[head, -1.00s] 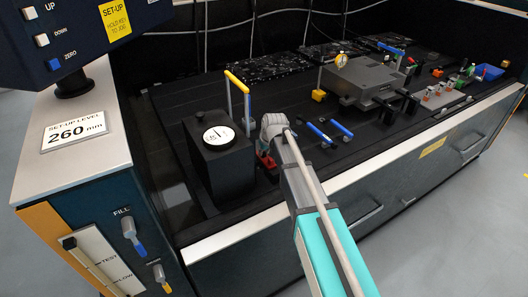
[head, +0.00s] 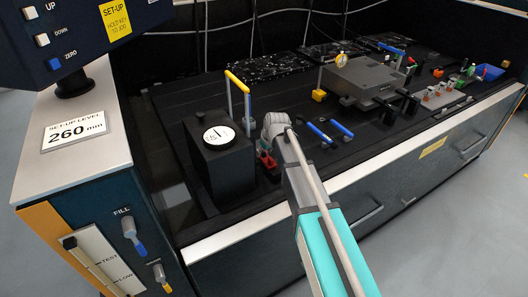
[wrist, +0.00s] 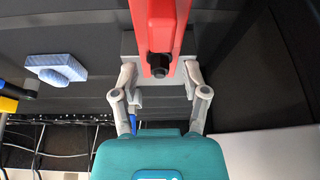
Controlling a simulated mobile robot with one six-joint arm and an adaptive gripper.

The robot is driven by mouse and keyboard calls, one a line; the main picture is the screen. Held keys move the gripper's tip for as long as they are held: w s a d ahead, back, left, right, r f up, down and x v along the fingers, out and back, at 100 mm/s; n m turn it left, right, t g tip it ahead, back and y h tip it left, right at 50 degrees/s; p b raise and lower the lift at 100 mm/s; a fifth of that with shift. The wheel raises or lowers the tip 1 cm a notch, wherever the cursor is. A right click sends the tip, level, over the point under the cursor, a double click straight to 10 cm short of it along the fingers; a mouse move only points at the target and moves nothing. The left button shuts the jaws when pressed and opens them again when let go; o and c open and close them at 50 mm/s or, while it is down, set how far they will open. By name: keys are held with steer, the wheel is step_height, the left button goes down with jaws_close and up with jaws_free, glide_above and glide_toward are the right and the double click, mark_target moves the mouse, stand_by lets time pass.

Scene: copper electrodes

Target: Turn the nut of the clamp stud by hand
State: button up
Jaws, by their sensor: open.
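A red clamp piece (wrist: 160,22) runs down from the top of the wrist view. At its lower end sits a small black nut (wrist: 159,65), probably the clamp stud's nut. My gripper (wrist: 160,74) is open, with one grey finger on each side of the nut. A gap shows on both sides, so neither finger visibly touches it. In the head view my gripper (head: 275,128) hangs just right of the dark box, close above a small red part (head: 268,161). The nut cannot be made out there, and the arm and gripper partly cover that spot.
The dark box with a white dial (head: 218,137) stands close left of my gripper. A yellow-topped handle (head: 237,82) rises behind. Blue bars (head: 330,130) lie to the right, before a grey block (head: 360,82). A pale blue block (wrist: 57,68) shows in the wrist view.

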steer(key=shift+w+d+n+g+y, duration=0.1)
steer(key=shift+n+g+y, duration=0.25)
steer(key=shift+n, duration=0.9)
steer(key=shift+w+d+n+g+y, duration=0.1)
steer(key=shift+n+g+y, duration=0.2)
steer(key=shift+n, duration=0.95)
steer(key=p+v, duration=1.3)
steer(key=v, duration=0.1)
steer(key=s+d+f+m+g+h+b, duration=0.1)
steer(key=s+d+f+m+b, duration=0.1)
steer(key=s+d+m, duration=0.3)
steer(key=s+d+f+m+h+b, duration=0.2)
steer(key=s+d+f+m, duration=0.3)
steer(key=s+d, duration=0.5)
steer(key=shift+s+d+m+g+b, duration=0.45)
steer(key=shift+s+b, duration=0.4)
steer(key=shift+s, duration=1.65)
steer(key=shift+h, duration=0.25)
steer(key=s, duration=0.1)
steer(key=s+d+m, duration=0.1)
steer(key=s, duration=0.1)
steer(key=shift+d+f+m+h+b, duration=0.3)
steer(key=shift+d+f+m+b, duration=0.05)
steer(key=shift+f+b, duration=0.05)
steer(key=shift+s, duration=0.1)
